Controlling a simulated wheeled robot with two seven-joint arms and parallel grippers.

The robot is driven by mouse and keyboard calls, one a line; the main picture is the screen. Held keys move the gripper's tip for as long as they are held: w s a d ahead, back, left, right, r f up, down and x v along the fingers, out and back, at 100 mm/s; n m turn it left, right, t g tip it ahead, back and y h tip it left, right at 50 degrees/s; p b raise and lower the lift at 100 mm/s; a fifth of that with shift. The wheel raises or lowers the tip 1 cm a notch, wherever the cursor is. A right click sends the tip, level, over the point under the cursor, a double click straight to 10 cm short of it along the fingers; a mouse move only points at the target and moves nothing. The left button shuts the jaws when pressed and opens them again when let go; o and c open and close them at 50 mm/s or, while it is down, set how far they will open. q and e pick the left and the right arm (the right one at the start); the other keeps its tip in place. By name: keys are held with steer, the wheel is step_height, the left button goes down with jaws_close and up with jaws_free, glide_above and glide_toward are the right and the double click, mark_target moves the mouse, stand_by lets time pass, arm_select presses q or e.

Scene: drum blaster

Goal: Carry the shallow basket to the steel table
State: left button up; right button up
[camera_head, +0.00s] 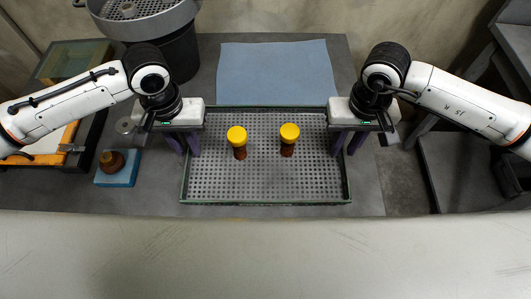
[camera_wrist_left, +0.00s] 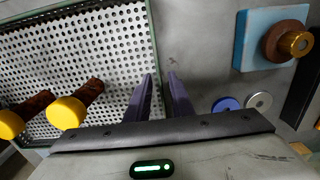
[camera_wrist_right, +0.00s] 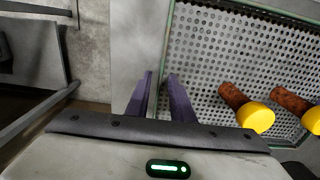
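The shallow basket (camera_head: 265,199) is a perforated grey tray with a green rim, lying flat on a grey bench (camera_head: 370,195). Two brown, yellow-capped pieces (camera_head: 237,135) (camera_head: 289,134) stand inside it. My left gripper (camera_head: 183,144) is at the basket's left rim, fingers apart on either side of the rim line; it also shows in the left wrist view (camera_wrist_left: 161,85). My right gripper (camera_head: 347,142) is likewise at the right rim, fingers apart, also in the right wrist view (camera_wrist_right: 161,85). I cannot tell whether any finger touches. Which surface is the steel table is unclear.
A blue-grey mat (camera_head: 275,72) lies behind the basket. A blue block with a brown knob (camera_head: 117,176) sits to the left. A dark drum (camera_head: 178,52) stands at back left. A pale scratched metal surface (camera_head: 265,255) spans the foreground. Grey furniture (camera_head: 463,170) is at right.

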steer(key=shift+r, duration=0.35)
arm_select(q)
step_height(320, 180, up, 11)
steer(key=shift+r, duration=0.15)
arm_select(e)
step_height(320, 180, up, 11)
steer(key=shift+r, duration=0.15)
stand_by(0.5)
